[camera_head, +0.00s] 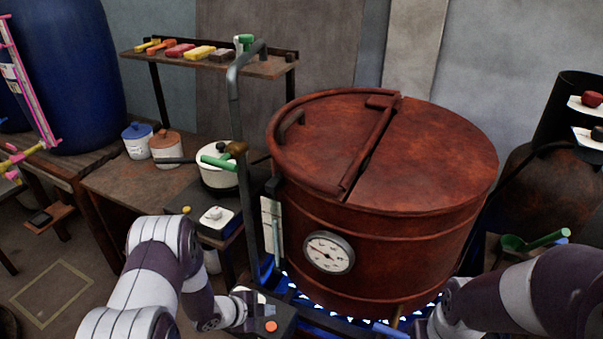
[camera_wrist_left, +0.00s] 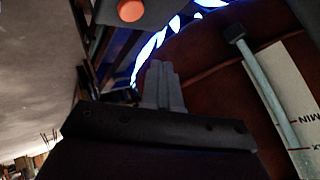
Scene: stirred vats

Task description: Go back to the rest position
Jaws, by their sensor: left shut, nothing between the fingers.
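My left gripper (camera_head: 264,301) is low in the head view, in front of the vat's lower left side. In the left wrist view its grey fingers (camera_wrist_left: 162,85) are together with nothing between them. The red-brown vat (camera_head: 425,240) stands just beyond, with its lid (camera_head: 430,150) on top and a round dial (camera_head: 328,252) on its front. My right arm comes in from the lower right. Its gripper end is hard to make out at the bottom edge, near a blue handle-like piece (camera_head: 390,330).
A blue-lit burner ring lies under the vat. A bent metal pipe (camera_head: 235,110) rises left of it. A level plate (camera_wrist_left: 290,90) and an orange button (camera_wrist_left: 131,10) are close to my left gripper. A side table (camera_head: 110,185) holds pots. Floor is open at lower left.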

